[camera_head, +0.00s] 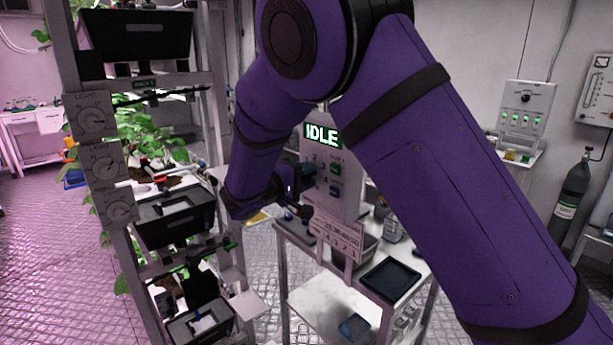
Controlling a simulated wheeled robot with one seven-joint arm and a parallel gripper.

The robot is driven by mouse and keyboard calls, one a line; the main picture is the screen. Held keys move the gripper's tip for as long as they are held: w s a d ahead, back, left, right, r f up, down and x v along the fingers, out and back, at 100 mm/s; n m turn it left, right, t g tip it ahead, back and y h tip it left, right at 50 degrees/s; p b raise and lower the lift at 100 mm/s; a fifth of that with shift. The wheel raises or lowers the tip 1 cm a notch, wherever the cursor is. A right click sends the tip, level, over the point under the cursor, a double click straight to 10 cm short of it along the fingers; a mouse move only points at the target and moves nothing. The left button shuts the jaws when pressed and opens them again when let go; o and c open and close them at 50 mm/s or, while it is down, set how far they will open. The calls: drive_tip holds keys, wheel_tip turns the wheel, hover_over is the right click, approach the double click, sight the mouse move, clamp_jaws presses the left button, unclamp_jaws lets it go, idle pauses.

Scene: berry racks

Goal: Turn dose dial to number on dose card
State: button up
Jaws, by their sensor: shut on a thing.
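A pale dosing panel (345,190) stands in the middle, with a lit green "IDLE" display (322,135) at its top. Small number marks (318,160) show on its face, beside where my gripper is. My gripper (303,198) reaches in from the left and is shut at the panel's face, on what seems to be the dose dial. The dial itself and its pointer are hidden behind the gripper and wrist, so its setting cannot be read. A pale printed card (338,238) below the panel may be the dose card; its print is too small to read.
A plant rack on the left carries knob plates (93,117) and dark trays (172,222). Green and blue buttons (336,168) sit right of my gripper. A black tray (391,279) lies on the cart. A gas cylinder (571,200) stands far right.

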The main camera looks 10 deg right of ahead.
drive_tip(key=m, duration=0.5)
drive_tip(key=shift+m, duration=0.3)
drive_tip(key=m, duration=1)
drive_tip(key=shift+f+m, duration=0.1)
drive_tip(key=shift+m, duration=0.3)
drive_tip(key=m, duration=0.4)
drive_tip(key=shift+m, duration=0.4)
drive_tip(key=o, duration=0.9)
drive_tip(key=shift+o, duration=0.2)
drive_tip(key=shift+a, duration=0.1)
drive_tip(key=v, duration=1)
drive_tip(key=shift+s+a, duration=0.2)
drive_tip(key=shift+a, duration=0.1)
drive_tip(key=shift+a, duration=0.1)
